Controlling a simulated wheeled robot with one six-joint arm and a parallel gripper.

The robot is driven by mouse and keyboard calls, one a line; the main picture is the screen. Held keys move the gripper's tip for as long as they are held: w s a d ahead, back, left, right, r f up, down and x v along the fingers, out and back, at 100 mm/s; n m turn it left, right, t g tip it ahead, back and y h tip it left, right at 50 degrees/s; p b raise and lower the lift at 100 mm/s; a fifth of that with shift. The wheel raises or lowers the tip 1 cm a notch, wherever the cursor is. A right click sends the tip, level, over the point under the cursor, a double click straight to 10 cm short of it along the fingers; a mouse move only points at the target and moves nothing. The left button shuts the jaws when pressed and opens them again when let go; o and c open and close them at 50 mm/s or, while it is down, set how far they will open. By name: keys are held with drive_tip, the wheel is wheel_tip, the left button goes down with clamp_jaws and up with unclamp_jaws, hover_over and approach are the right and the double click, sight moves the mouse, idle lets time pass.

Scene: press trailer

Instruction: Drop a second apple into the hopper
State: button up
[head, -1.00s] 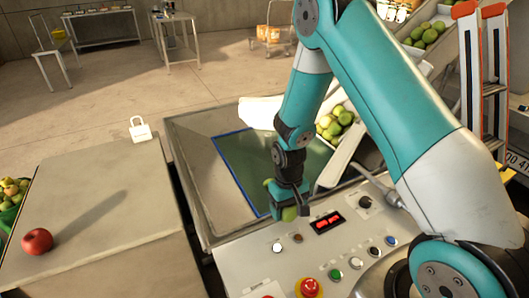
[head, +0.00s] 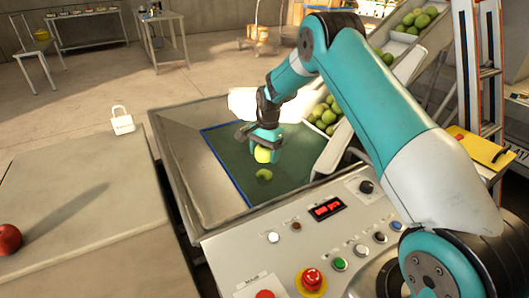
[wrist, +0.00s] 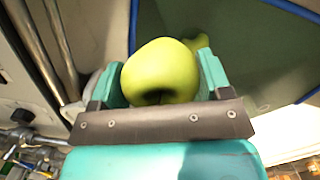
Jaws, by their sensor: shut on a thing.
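My gripper (head: 265,143) is shut on a green apple (head: 263,156) and holds it above the hopper. The held apple fills the jaws in the wrist view (wrist: 160,70). The hopper (head: 188,160) is a wide metal basin with a blue-edged dark green area inside. Another green apple (head: 264,175) shows on the green area, just below the held one in the head view. In the wrist view a bit of green fruit (wrist: 197,42) shows behind the held apple, mostly hidden by it.
A control panel (head: 290,225) with buttons and a red display stands in front of the hopper. A chute with green apples (head: 325,115) is behind my arm.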

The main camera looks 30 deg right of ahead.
sight(265, 160)
wheel_tip(265, 160, down, 4)
drive_tip(key=shift+r+b, duration=0.1)
drive_tip(key=shift+b, duration=1.1)
drive_tip(key=o, duration=1.1)
drive_tip(key=shift+c, duration=0.2)
drive_tip(key=shift+r, duration=0.1)
wheel_tip(265, 160, up, 17)
drive_tip(key=d, duration=0.1)
drive_tip(key=shift+w+d, duration=0.4)
drive_tip(key=shift+r, duration=0.1)
